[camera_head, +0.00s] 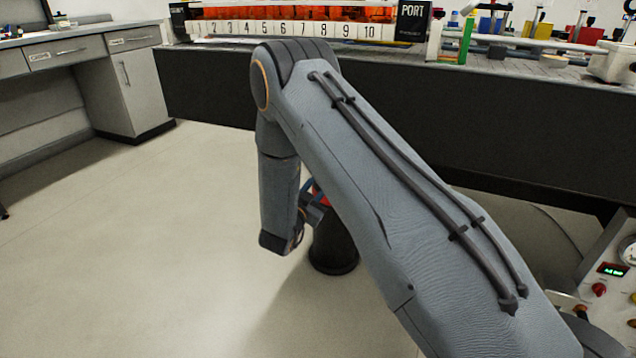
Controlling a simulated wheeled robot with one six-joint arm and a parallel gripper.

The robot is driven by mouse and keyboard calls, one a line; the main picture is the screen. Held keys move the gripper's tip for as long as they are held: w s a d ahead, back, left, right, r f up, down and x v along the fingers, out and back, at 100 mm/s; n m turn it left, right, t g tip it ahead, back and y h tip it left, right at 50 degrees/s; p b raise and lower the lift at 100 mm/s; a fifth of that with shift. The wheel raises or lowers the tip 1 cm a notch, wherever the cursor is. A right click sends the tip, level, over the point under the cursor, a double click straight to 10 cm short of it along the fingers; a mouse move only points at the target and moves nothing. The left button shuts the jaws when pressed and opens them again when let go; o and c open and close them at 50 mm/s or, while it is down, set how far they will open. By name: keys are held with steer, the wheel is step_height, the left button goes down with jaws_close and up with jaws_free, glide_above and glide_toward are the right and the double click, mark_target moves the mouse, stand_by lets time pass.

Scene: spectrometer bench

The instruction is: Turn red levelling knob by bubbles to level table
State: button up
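The table (205,92) is a long bench with a dark side panel, crossing the view behind my arm. Under it, a black cylindrical foot (334,248) stands on the floor. A small red part (320,197) shows at the top of this foot, possibly the red levelling knob; my arm covers most of it. My arm bends down in front of the table, and its wrist end is beside the red part. My gripper's fingers cannot be made out, nor whether they touch the red part. No bubble level can be made out.
A numbered orange-lit rack (300,22) marked PORT and small optics stand on the table. A control panel (612,290) with a green display, gauge and small red knob is at lower right. Grey cabinets (118,80) stand at left. The floor (140,250) at left is clear.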

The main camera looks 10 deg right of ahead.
steer(key=shift+a+m+p, duration=0.1)
steer(key=shift+m+p, duration=1.45)
steer(key=shift+m, duration=2.55)
steer(key=o, duration=1)
steer(key=shift+o, duration=0.2)
steer(key=p+v, duration=0.1)
steer(key=v, duration=0.6)
steer(key=shift+s+a, duration=0.2)
steer(key=shift+s, duration=0.1)
